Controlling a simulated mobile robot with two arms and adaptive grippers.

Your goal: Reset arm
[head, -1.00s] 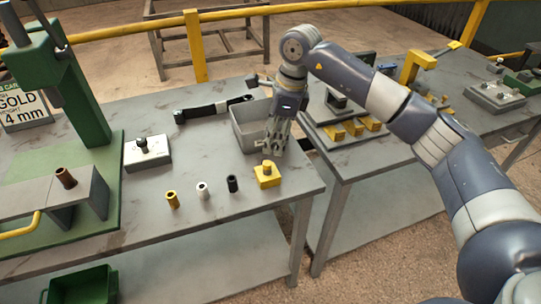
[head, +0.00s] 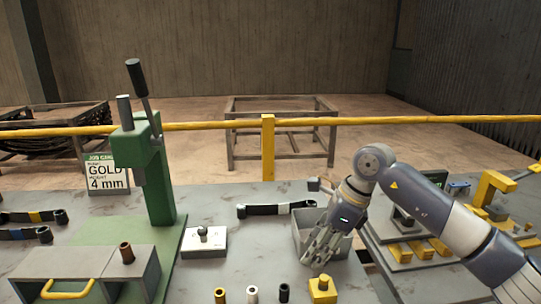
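My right gripper (head: 316,260) hangs fingers-down in front of the grey bin (head: 305,222) on the workbench and hides part of it. Its fingers are small and overlap in the picture, so I cannot tell whether they are apart; I make out nothing held. My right arm (head: 440,215) comes in from the right and reaches across the bench. My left gripper is not in view.
A green lever press (head: 157,180) stands at left beside a job card (head: 105,175). Yellow (head: 220,296), white (head: 252,294) and black (head: 284,292) bushings and a yellow block (head: 322,290) stand in front. A black strap tool (head: 275,209) lies behind. A yellow rail (head: 215,125) runs beyond.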

